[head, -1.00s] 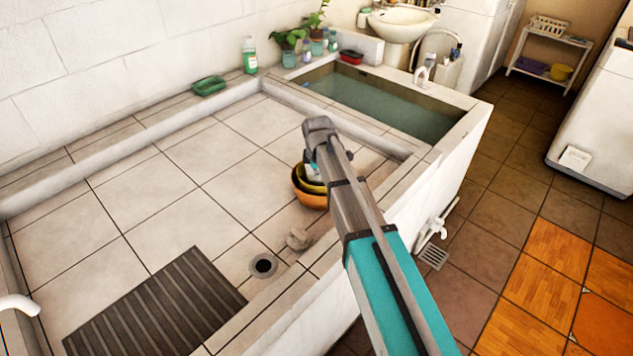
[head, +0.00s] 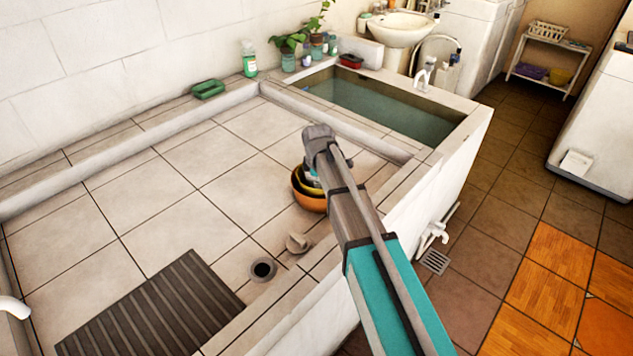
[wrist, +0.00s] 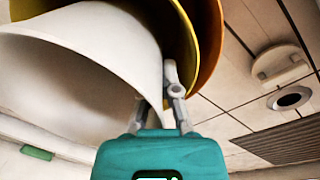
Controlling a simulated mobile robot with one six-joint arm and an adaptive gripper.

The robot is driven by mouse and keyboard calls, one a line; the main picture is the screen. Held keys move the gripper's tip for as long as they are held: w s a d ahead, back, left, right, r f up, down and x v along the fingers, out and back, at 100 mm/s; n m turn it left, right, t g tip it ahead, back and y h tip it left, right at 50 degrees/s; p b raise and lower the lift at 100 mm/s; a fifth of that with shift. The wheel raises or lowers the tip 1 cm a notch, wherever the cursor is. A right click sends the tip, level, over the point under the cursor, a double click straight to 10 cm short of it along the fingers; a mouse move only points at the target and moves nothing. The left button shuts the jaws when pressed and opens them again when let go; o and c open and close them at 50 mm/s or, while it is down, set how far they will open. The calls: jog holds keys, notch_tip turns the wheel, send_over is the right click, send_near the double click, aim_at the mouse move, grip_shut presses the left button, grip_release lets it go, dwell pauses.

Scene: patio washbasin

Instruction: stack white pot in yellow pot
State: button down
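The white pot (wrist: 85,65) fills the left of the wrist view, tilted, with its wide mouth toward the lower left. The yellow pot (wrist: 182,30) shows behind it, and the orange pot (wrist: 209,45) lies around the yellow one. In the head view the yellow pot (head: 303,184) sits inside the orange pot (head: 309,202) on the tiled basin floor. My gripper (wrist: 158,85) is at the white pot's wall. My arm hides most of this in the head view.
A drain hole (head: 263,270) and a round pale plug (head: 298,243) lie near the pots. A dark ribbed mat (head: 150,310) lies at front left. A raised basin wall (head: 330,265) runs along the right. The middle tiles are clear.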

jog(key=shift+f, duration=0.2)
jog(key=c, duration=1.1)
grip_release()
jog(key=shift+r, duration=0.2)
jog(key=r+p, duration=0.4)
jog(key=s+r+p, duration=0.1)
jog(key=r+p, duration=0.7)
jog(key=p, duration=0.1)
jog(key=shift+s+r, duration=0.25)
jog(key=shift+r, duration=0.15)
jog(key=shift+d, duration=0.15)
